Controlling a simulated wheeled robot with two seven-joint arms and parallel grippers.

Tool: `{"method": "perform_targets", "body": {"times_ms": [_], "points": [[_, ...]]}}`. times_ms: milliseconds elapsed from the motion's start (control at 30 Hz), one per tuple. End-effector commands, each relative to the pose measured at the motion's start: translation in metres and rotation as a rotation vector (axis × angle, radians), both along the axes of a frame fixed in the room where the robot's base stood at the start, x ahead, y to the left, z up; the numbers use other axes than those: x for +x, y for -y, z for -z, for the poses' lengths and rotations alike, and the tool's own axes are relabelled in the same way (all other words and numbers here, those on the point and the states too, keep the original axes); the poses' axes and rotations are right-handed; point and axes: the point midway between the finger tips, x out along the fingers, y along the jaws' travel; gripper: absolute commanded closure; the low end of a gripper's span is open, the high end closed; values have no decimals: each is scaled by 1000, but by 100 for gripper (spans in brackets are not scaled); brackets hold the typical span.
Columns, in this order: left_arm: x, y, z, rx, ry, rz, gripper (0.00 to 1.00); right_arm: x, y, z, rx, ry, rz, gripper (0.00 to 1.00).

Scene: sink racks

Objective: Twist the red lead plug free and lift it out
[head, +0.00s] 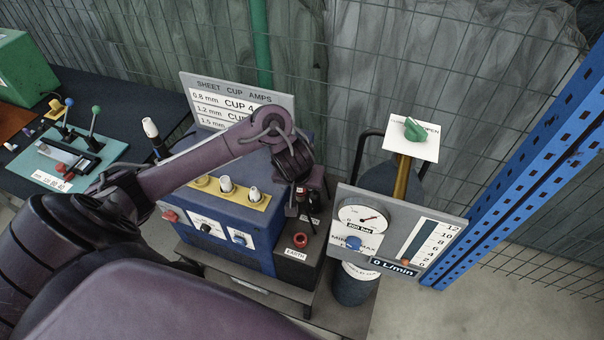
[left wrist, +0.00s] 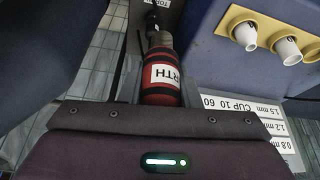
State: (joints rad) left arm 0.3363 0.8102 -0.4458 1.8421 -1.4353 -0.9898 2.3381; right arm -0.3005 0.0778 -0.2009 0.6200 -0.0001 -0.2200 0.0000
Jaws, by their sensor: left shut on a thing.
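My left gripper (head: 302,203) reaches in from the left over the dark socket panel (head: 296,268) at the right end of the blue welding set. It also shows in the left wrist view (left wrist: 160,92), with a finger on each side of the red lead plug (left wrist: 160,72). It is shut on the plug, which has black bands and a white label ending in "RTH". The plug's grey metal end points away from the gripper. In the head view the gripper mostly hides the plug. A red-ringed socket (head: 300,240) sits above the "EARTH" label, below the gripper. I cannot tell whether the plug touches a socket. My right gripper is out of view.
The blue welding set (head: 250,250) has white knobs on a yellow strip. A gauge board (head: 398,235) stands close on the right, with a green valve handle (head: 414,128) behind it. A cup-amps sign (head: 238,100) and wire mesh stand behind.

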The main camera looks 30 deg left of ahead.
Motion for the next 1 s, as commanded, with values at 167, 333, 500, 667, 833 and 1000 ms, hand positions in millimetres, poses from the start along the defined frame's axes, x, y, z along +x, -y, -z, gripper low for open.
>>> {"method": "perform_targets", "body": {"times_ms": [167,333,500,667,833,1000], "points": [[3,1,-10,2,8,7,96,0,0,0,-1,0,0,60],[2,1,-16,3,8,7,96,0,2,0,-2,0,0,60],[1,-1,-21,2,2,1,96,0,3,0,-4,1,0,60],[-1,-2,-22,1,-2,-4,96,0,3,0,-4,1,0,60],[-1,-1,-21,1,-2,-4,96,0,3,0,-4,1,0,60],[-1,-1,-21,1,-2,-3,96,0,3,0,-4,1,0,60]]}}
